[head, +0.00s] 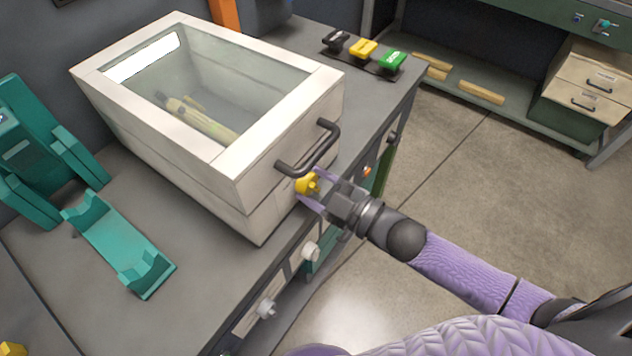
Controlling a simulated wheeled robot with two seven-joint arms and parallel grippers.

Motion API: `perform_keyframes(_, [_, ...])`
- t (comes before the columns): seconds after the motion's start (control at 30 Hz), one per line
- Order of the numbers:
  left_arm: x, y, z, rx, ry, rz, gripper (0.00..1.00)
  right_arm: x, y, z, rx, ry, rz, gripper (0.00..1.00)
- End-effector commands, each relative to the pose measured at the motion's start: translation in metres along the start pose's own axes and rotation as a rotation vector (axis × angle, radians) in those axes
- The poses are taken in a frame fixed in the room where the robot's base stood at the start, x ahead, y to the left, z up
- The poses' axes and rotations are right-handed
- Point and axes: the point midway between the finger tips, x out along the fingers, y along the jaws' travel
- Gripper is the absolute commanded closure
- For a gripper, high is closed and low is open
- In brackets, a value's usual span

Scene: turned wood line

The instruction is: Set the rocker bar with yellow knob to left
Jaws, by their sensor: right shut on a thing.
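The yellow knob (305,185) sits low on the front of a cream box with a glass lid, below its dark bar handle. My right gripper (311,187) reaches in from the right and is shut on the yellow knob. The fingers hide part of the knob, and I cannot make out the rocker bar behind it or which way it is set. My left gripper is not in view.
The cream box (275,140) with its dark handle (310,150) stands on a grey bench. A teal cradle (115,245) lies at left. Black, yellow and green rocker switches (363,50) are at the back. White knobs (310,251) stick out from the bench front. Floor at right is clear.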

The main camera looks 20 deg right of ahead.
Motion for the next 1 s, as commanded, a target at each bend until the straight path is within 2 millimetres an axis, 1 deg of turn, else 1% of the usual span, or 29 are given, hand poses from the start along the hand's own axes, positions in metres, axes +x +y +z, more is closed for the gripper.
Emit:
perform_keyframes(0.6, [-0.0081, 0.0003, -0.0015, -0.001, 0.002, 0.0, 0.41, -0.0003, 0.0006, 0.0, -0.293, -0.002, -0.001, 0.99])
perform_keyframes(1.0, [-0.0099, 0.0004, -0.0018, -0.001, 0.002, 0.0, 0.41, -0.0002, 0.001, 0.0003, -0.404, -0.003, -0.001, 0.99])
